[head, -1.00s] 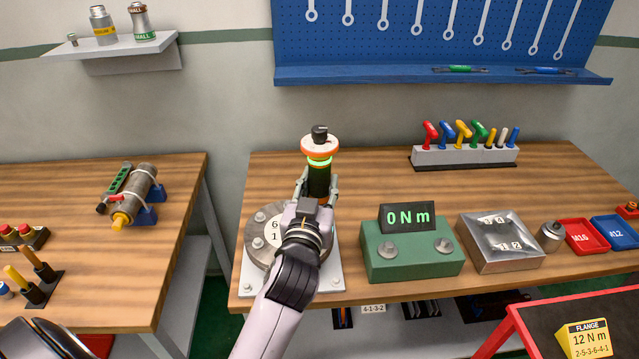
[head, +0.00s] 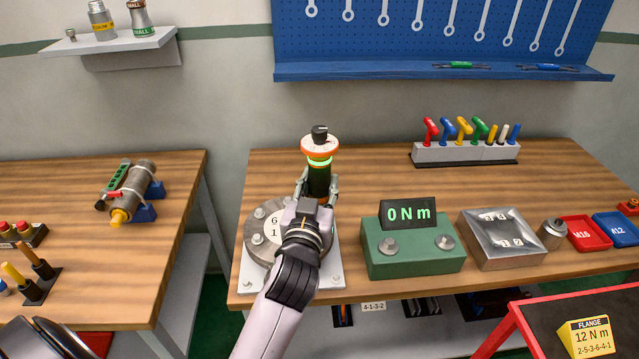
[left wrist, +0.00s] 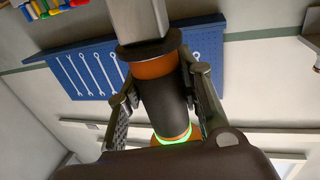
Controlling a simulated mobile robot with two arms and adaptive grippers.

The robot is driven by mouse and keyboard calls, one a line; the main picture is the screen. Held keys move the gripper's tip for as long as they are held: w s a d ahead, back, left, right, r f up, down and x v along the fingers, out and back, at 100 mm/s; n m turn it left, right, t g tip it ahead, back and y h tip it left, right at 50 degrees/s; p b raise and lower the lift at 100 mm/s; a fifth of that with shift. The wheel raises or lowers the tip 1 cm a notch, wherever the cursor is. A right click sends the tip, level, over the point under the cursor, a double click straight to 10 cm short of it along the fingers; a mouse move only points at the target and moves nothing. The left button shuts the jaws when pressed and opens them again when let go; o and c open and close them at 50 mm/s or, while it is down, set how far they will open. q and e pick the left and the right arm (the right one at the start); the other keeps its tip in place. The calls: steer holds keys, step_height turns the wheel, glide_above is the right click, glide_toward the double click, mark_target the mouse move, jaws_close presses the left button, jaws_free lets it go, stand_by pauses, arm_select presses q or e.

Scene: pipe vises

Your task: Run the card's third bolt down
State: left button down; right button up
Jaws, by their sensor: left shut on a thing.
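The driver (head: 319,172) is a dark upright tool with an orange-and-white collar, a black top knob and a lit green ring. My left gripper (head: 318,190) is shut on its body, one finger on each side. In the left wrist view the black driver body (left wrist: 163,104) sits between the fingers. The driver stands over the back right of the round grey flange (head: 254,222); its lower end is hidden by my gripper, so I cannot tell which bolt it is on. The yellow flange card (head: 588,340) reads 12 N m, 2-5-3-6-4-1. My right gripper is out of view.
A green tester (head: 412,262) reading 0 N m stands right of the flange, then a metal box (head: 500,255) and red (head: 585,235) and blue trays. A rack of coloured-handled tools (head: 465,152) is behind. Bare bench lies between rack and flange.

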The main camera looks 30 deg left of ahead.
mark_target(318, 171)
arm_select(q)
steer(key=shift+f, duration=0.1)
steer(key=shift+f, duration=0.25)
stand_by(0.7)
stand_by(1.2)
steer(key=shift+r+p, duration=0.15)
steer(key=shift+p, duration=0.2)
steer(key=shift+r+p, duration=2.4)
steer(key=shift+r, duration=0.35)
steer(key=shift+f, duration=0.15)
